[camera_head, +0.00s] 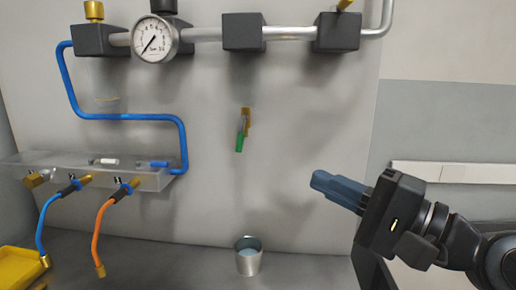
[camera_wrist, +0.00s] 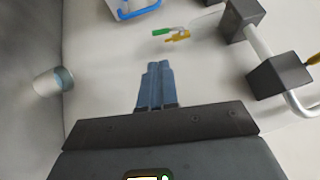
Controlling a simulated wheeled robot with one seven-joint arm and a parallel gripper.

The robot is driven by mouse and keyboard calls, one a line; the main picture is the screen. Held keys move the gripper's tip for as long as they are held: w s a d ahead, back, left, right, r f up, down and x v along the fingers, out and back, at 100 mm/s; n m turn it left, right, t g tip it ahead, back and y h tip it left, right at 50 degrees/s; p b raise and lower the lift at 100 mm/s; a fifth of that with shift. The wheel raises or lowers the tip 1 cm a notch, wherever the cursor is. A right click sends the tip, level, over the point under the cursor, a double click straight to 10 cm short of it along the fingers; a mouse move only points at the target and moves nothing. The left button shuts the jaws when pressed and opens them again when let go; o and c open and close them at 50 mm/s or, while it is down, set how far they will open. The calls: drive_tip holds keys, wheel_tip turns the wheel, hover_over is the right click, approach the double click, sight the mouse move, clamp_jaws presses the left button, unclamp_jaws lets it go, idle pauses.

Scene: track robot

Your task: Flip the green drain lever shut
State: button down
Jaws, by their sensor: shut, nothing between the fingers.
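The green drain lever (camera_head: 240,140) hangs downward from a small brass valve (camera_head: 246,116) on the pale wall, below the middle dark block. In the wrist view the green lever (camera_wrist: 162,31) shows beyond my fingertips, next to the brass valve (camera_wrist: 178,37). My gripper (camera_head: 318,181) is right of the lever and lower in the head view, apart from it, with blue fingers pointing left. In the wrist view my gripper's fingers (camera_wrist: 156,68) lie together, shut and empty.
A metal cup (camera_head: 248,258) with liquid stands below the valve. A pipe with dark blocks (camera_head: 244,32) and a gauge (camera_head: 156,40) runs above. A clear manifold (camera_head: 95,172) with blue and orange hoses is at left. Wall between lever and gripper is clear.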

sight(242, 145)
drive_tip(key=p+x, duration=0.3)
drive_tip(key=x, duration=1.1)
drive_tip(key=shift+a, duration=0.1)
